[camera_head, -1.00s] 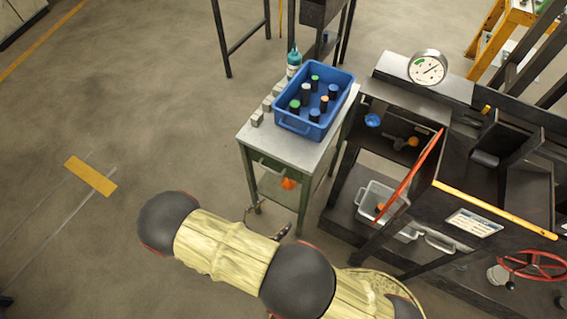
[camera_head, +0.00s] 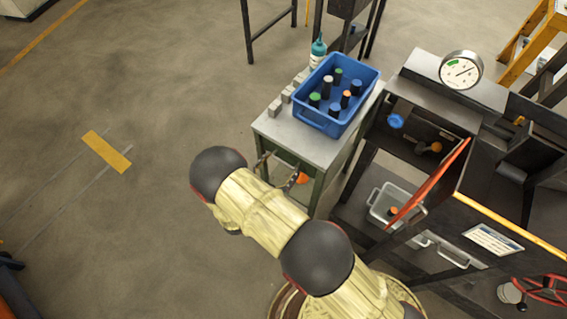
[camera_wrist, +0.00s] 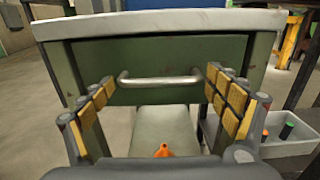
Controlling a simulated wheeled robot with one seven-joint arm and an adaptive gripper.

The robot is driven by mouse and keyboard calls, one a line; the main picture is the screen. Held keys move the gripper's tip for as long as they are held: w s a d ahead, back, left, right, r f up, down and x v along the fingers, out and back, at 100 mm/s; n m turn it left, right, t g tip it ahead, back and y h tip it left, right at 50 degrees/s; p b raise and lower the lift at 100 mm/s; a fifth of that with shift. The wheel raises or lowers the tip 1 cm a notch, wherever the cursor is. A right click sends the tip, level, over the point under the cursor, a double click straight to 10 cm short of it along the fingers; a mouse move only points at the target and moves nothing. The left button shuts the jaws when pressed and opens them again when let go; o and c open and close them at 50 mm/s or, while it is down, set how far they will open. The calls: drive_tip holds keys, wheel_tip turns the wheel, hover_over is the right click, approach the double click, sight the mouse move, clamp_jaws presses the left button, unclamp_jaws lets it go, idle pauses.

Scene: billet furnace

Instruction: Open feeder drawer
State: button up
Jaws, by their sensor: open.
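The green feeder drawer (camera_wrist: 185,56) sits under the table's metal top in the wrist view, and its front looks flush and shut. Its silver bar handle (camera_wrist: 160,81) runs level across the front. My gripper (camera_wrist: 161,84) is open, with one padded finger at each end of the handle. The handle shows between the fingertips; I cannot tell whether they touch it. In the head view my gripper (camera_head: 278,171) is at the near side of the green table, and my arm partly hides the drawer front.
A blue bin (camera_head: 337,95) of capped cylinders stands on the table top (camera_head: 282,135), with grey blocks and a teal bottle (camera_head: 318,50) beside it. An orange object (camera_wrist: 163,150) lies below the drawer. A dark machine frame stands close right. The floor at left is open.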

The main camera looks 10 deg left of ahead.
drive_tip(key=shift+w+d, duration=0.2)
drive_tip(key=shift+w, duration=0.2)
